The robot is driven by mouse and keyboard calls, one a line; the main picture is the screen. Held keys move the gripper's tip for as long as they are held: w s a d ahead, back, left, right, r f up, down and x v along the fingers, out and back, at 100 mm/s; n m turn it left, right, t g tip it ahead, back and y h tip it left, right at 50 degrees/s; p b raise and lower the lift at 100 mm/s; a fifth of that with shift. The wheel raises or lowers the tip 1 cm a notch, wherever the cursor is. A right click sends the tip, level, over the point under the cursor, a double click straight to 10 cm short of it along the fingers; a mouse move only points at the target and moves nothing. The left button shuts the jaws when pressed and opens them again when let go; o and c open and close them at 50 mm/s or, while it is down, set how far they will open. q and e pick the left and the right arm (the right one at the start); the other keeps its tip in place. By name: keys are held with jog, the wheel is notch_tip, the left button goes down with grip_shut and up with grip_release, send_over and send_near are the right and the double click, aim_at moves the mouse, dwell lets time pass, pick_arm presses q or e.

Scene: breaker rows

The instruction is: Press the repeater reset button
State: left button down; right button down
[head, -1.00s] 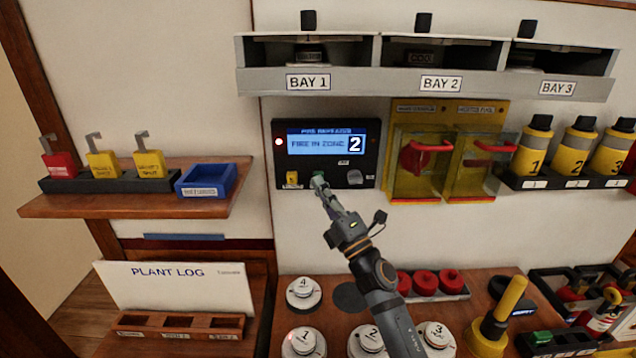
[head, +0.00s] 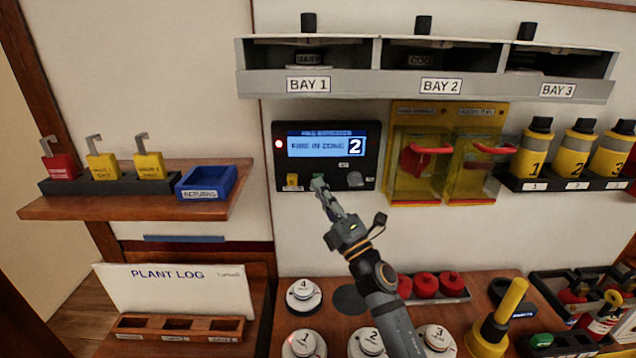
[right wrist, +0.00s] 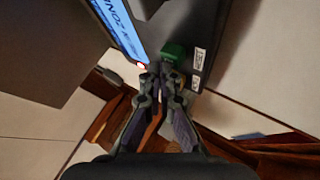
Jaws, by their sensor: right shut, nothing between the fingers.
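The fire repeater panel (head: 327,130) is a black box on the wall, with a lit blue screen (head: 318,146) reading "FIRE IN ZONE 2" and a red lamp (head: 279,144) at its left. Below the screen are a yellow part, a green button (head: 318,181) and a grey knob (head: 355,179). My right gripper (head: 322,191) is shut and empty, its tips at the green button. In the right wrist view the tips (right wrist: 160,72) are right by the green button (right wrist: 174,52); I cannot tell whether they touch. The button's label is too blurred to read. My left gripper is not in view.
Clear-covered yellow boxes with red handles (head: 430,150) stand just right of the panel. A grey bay shelf (head: 400,84) runs above. A wooden shelf with a blue tray (head: 207,181) is left, and a bench with round white detectors (head: 304,295) lies below.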

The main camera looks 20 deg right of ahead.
jog(key=shift+w, duration=0.15)
jog(key=shift+w+d, duration=0.1)
jog(key=shift+w, duration=0.2)
dwell(0.5)
jog(key=shift+s, duration=0.45)
jog(key=s+a+p, duration=0.2)
jog(key=s, duration=0.3)
jog(key=shift+s, duration=0.35)
jog(key=shift+d, duration=0.1)
